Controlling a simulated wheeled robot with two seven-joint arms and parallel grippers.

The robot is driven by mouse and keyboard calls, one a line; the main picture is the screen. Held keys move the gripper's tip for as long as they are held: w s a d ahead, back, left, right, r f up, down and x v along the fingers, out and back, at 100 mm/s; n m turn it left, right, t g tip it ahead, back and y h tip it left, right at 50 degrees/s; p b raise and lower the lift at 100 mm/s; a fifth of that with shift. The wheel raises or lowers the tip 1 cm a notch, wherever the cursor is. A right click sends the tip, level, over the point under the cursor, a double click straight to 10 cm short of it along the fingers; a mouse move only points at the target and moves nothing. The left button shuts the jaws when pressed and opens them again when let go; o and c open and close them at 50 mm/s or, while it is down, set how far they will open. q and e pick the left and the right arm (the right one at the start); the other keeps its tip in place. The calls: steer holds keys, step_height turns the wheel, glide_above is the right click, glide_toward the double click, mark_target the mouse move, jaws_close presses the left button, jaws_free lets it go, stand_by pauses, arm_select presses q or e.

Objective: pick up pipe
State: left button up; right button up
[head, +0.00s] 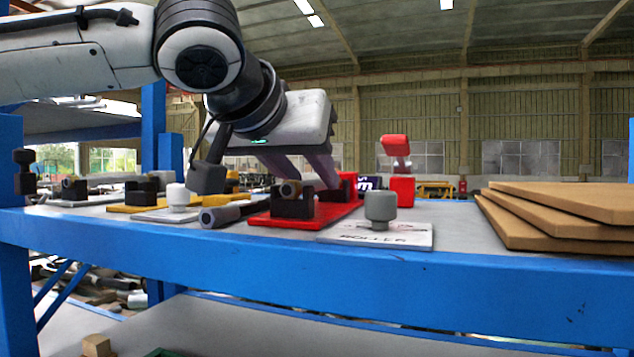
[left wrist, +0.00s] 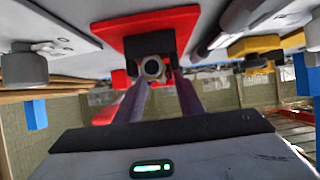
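A short pipe (head: 290,188) with a round open end lies in a black holder (head: 293,206) on a red plate (head: 318,215), on the blue-framed shelf. My left gripper (head: 308,184) comes down from above, its two fingers apart near the pipe. In the left wrist view the pipe's round end (left wrist: 152,68) shows between the spread fingertips, below the red plate (left wrist: 155,25); I cannot tell whether they touch it. A grey tube (head: 228,213) lies left of the red plate. My right gripper is not in view.
A grey roller (head: 380,206) stands on a white labelled plate (head: 385,237) in front. Stacked brown boards (head: 560,215) lie at the right. A yellow plate (head: 130,207) with a black holder and a white knob (head: 178,194) stand at the left. A red stand (head: 398,180) rises behind.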

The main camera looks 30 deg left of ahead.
arm_select(q)
steer(key=shift+w+a+f, duration=0.1)
steer(key=shift+w+f, duration=0.05)
steer(key=shift+w, duration=0.2)
steer(key=shift+c, duration=0.5)
jaws_close()
steer(key=shift+r, duration=0.4)
step_height(320, 180, up, 9)
steer(key=p, duration=0.2)
